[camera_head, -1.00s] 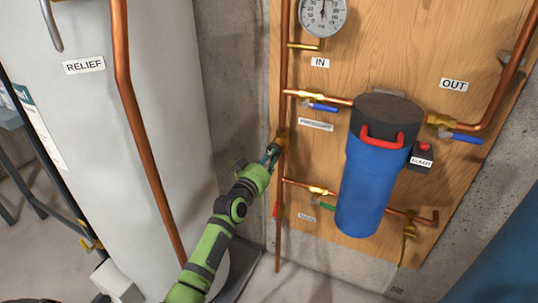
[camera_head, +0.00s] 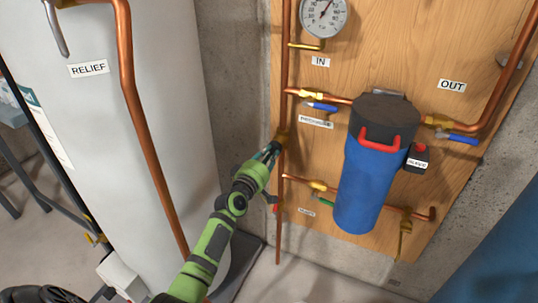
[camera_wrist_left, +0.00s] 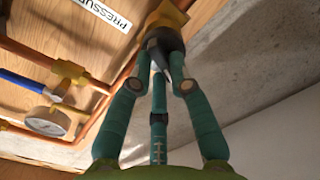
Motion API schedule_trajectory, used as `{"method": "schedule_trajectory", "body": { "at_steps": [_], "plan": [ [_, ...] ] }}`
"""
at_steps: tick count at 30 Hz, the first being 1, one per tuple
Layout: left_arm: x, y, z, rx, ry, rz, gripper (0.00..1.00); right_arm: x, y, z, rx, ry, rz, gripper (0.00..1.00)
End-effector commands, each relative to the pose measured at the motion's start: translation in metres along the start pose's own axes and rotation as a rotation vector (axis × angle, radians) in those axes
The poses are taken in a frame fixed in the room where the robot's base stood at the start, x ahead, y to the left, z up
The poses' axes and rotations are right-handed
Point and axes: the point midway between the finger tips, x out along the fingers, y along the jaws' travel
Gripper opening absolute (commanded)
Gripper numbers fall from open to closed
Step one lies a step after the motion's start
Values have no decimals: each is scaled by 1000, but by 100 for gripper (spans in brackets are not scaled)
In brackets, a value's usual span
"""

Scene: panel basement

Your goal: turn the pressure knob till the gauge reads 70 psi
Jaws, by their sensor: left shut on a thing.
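The round white gauge (camera_head: 323,14) is at the top of the wooden board, cut off by the picture's edge. Its needle leans up and to the right; the numbers are too small to read surely. The brass regulator body (camera_head: 282,136) sits on the vertical copper pipe beside the PRESSURE label (camera_head: 316,122). My left gripper (camera_head: 272,150) is at it from below left. In the left wrist view my left gripper (camera_wrist_left: 160,80) is shut on the dark pressure knob (camera_wrist_left: 162,40), under the brass body; the fingers partly hide the knob. My right gripper is not in view.
A blue filter housing (camera_head: 366,180) with a red handle hangs right of the pipe. Valves with blue levers (camera_head: 322,106) and a green lever (camera_head: 327,201) are near. A white tank (camera_head: 165,90) with a copper pipe stands at left. Bare concrete lies between tank and board.

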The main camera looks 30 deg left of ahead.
Motion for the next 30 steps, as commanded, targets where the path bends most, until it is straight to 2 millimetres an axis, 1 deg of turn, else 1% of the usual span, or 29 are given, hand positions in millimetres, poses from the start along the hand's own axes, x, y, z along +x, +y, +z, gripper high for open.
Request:
{"method": "schedule_trajectory", "body": {
  "at_steps": [3,8,23,24,25,26,30],
  "plan": [
    [0,0,0,-50,0,0,0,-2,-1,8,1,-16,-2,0],
    [0,0,0,-91,0,0,0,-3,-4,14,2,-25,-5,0],
    [0,0,0,-108,0,0,0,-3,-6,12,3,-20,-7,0],
    [0,0,0,-108,0,0,28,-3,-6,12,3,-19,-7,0],
    [0,0,0,-108,0,0,40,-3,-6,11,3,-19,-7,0],
    [0,0,0,-107,-1,0,44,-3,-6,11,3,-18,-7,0],
    [0,0,0,-107,0,0,44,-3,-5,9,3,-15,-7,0]
  ]
}}
